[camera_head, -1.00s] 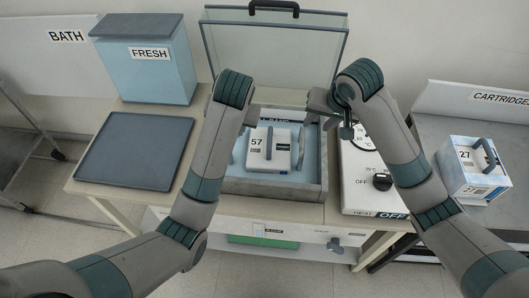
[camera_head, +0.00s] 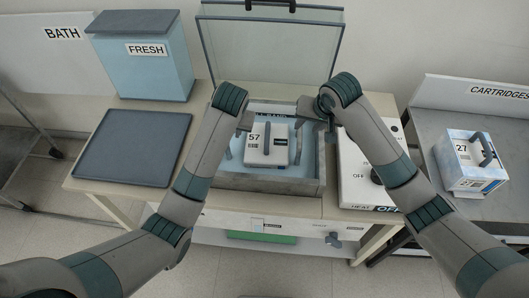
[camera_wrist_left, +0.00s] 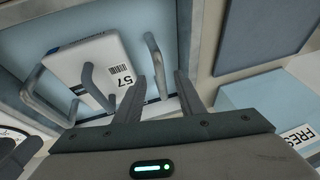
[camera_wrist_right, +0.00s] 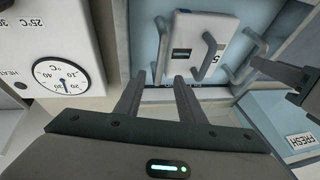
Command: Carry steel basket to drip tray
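The steel basket sits in the open bath tank (camera_head: 270,186). Its upright handles show beside the white cartridge 57 (camera_head: 267,144), one handle (camera_wrist_left: 155,65) in the left wrist view and another (camera_wrist_right: 162,38) in the right wrist view. The cartridge hides most of the basket. My left gripper (camera_wrist_left: 172,76) is open, its fingers close to its handle; contact is unclear. My right gripper (camera_wrist_right: 160,80) is open and empty, with its handle just beyond the fingertips. The drip tray (camera_head: 133,148), flat, dark and empty, lies on the table left of the tank.
The tank's clear lid (camera_head: 270,50) stands open behind. A blue FRESH container (camera_head: 146,70) is at the back left. The heater box (camera_head: 362,178) with dial and knob adjoins the tank's right side. Cartridge 27 (camera_head: 468,160) stands on the right bench.

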